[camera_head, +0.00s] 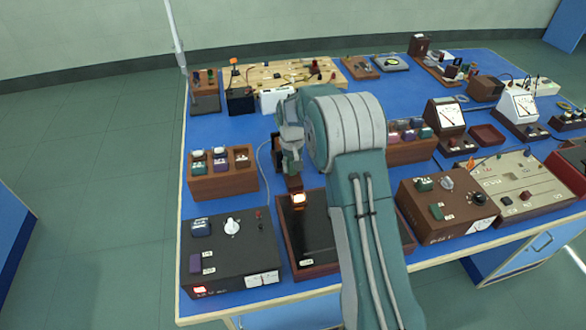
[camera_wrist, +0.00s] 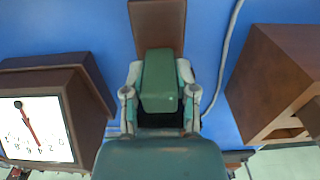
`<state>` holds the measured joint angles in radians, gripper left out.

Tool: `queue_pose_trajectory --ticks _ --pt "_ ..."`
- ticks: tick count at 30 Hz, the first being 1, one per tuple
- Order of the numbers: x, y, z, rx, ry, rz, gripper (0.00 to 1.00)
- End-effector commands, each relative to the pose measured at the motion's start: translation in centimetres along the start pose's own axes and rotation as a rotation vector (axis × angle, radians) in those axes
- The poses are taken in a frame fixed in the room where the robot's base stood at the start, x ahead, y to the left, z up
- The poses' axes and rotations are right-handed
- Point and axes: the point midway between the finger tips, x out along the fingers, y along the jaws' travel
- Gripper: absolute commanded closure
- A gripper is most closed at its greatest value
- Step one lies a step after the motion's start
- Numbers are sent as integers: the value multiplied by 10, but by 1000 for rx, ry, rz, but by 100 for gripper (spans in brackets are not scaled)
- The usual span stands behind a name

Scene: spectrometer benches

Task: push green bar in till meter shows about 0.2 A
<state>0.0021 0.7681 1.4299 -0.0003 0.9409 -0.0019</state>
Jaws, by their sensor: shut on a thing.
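In the wrist view the green bar (camera_wrist: 160,80) sits between the two fingers of my gripper (camera_wrist: 160,100), which is shut on it. A brown wooden piece (camera_wrist: 157,24) adjoins the bar's far end. I cannot tell how far the bar is in. A meter (camera_wrist: 35,128) with a white face and a red slanted needle stands at the left. Its face appears turned over, and its figures are too small to read surely. In the head view my gripper (camera_head: 292,168) is bent down above the blue bench; the arm hides much of this area, and the green bar is not clear there.
A brown wooden box (camera_wrist: 285,85) stands close at the right in the wrist view. In the head view a dark-topped box (camera_head: 310,245) lies below the gripper, with a black control box (camera_head: 230,255) and a compartment box (camera_head: 222,185) to the left. A grey cable (camera_wrist: 231,40) runs nearby.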

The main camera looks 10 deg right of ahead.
Motion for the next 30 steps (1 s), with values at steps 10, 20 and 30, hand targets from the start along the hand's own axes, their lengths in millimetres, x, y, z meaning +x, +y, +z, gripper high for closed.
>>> queue_pose_trajectory --ticks 10,20,30 --pt "2 -1 2 0 -5 -1 29" --pt "-1 0 1 0 -2 0 29" --pt "-58 -1 0 0 1 0 29"
